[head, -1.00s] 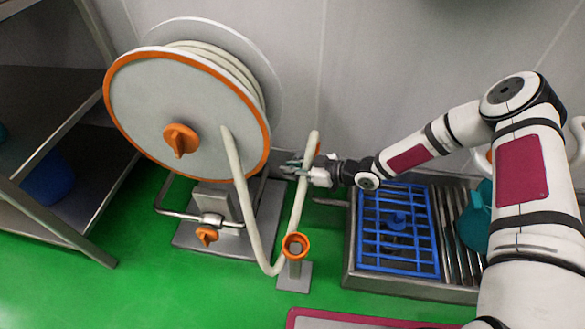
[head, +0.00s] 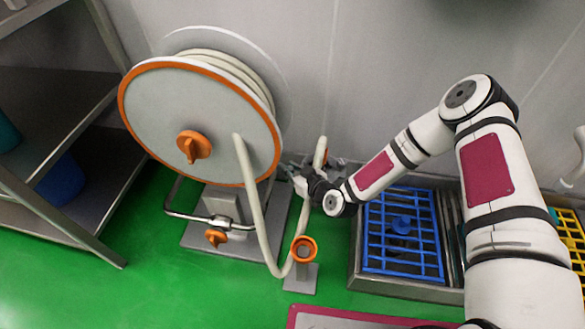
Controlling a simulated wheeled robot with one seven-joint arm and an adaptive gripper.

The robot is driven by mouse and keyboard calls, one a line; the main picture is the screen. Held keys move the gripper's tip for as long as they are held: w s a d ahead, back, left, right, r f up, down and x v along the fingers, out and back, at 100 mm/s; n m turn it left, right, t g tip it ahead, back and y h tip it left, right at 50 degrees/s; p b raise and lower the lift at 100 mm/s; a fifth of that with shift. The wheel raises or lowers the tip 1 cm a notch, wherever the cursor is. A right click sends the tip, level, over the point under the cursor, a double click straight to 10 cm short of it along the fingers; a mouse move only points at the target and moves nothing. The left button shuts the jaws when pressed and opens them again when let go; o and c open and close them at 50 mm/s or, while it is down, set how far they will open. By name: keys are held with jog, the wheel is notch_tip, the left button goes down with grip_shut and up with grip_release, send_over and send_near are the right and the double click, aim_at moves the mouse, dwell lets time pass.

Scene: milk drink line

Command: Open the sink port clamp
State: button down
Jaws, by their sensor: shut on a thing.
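My gripper (head: 290,172) is at the pale hose (head: 274,250), with its fingers pointing left. It looks shut on the hose's rising stretch, though the small, overlapping fingers hide the exact contact. The hose hangs in a loop from the reel (head: 190,125) and rises past the gripper to an upper end with an orange band. A small grey part (head: 336,161) shows behind my wrist near the wall. I cannot tell whether it is the sink port clamp. The sink (head: 400,284) with a blue grid (head: 398,268) lies right of the gripper.
A steel shelf (head: 75,95) is at the left. A yellow grid (head: 572,243) shows at the right edge. Green floor (head: 150,285) is clear at the front left.

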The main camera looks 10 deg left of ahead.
jog(key=shift+w+a+t, duration=0.1)
jog(key=shift+a+t, duration=0.05)
jog(key=shift+t, duration=0.15)
jog(key=c, duration=1.4)
grip_release()
jog(key=v, duration=1.2)
jog(key=shift+a+r, duration=0.15)
jog(key=shift+r, duration=0.1)
